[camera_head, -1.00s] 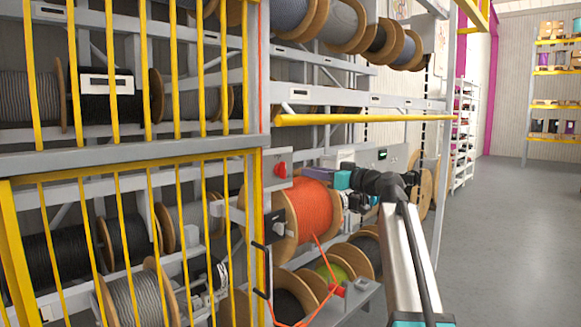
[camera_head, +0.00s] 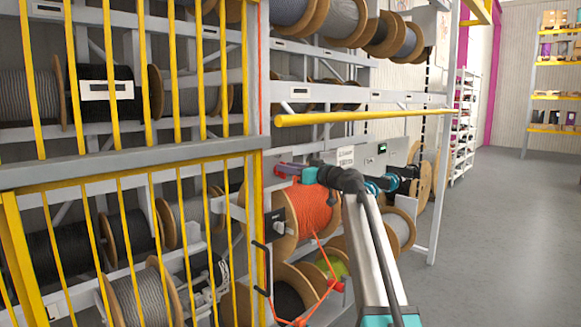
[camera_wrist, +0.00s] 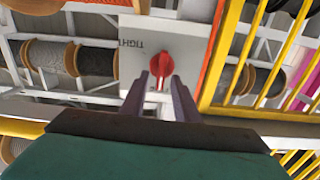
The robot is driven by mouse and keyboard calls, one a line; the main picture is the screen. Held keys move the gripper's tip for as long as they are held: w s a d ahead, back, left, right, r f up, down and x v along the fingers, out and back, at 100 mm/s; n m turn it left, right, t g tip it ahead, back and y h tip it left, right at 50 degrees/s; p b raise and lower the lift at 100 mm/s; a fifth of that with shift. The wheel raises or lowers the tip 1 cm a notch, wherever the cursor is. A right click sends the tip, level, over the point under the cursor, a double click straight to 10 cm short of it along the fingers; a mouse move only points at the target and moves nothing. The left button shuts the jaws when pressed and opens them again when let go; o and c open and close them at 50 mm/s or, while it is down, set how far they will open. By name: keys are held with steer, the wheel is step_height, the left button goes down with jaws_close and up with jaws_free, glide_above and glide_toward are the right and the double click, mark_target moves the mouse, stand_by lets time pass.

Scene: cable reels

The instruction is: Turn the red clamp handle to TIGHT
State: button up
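The red clamp handle (camera_wrist: 160,66) sits on a pale plate (camera_wrist: 190,42) in the wrist view. The word TIGHT reads upside down on the plate, left of the handle. The handle's long grip lies roughly up and down in that picture, not toward the word. My gripper (camera_wrist: 160,78) is open, with one finger on each side of the handle's lower part; I cannot tell whether they touch it. In the head view my gripper (camera_head: 289,169) is at the plate above the orange cable reel (camera_head: 311,207), and the handle is mostly hidden there.
A yellow barred gate (camera_head: 128,165) stands at the left, with a black pull handle (camera_head: 262,268) near its edge. A yellow bar (camera_head: 365,117) crosses above my arm. Other reels fill the racks. The grey floor (camera_head: 500,230) at right is clear.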

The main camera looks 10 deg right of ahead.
steer(key=shift+c, duration=0.4)
steer(key=shift+d, duration=0.1)
jaws_close()
steer(key=shift+m+b, duration=0.5)
steer(key=shift+b, duration=0.05)
steer(key=shift+w+d+f+m, duration=0.15)
steer(key=shift+f+m, duration=0.2)
steer(key=shift+m, duration=3.45)
steer(key=shift+w+d+f+m, duration=0.1)
steer(key=shift+d+f+m, duration=0.15)
steer(key=shift+m, duration=3.55)
steer(key=shift+w+d+f+m, duration=0.15)
steer(key=shift+f+m, duration=0.25)
steer(key=shift+m, duration=3.4)
steer(key=shift+o, duration=0.4)
jaws_free()
steer(key=shift+a+f, duration=0.1)
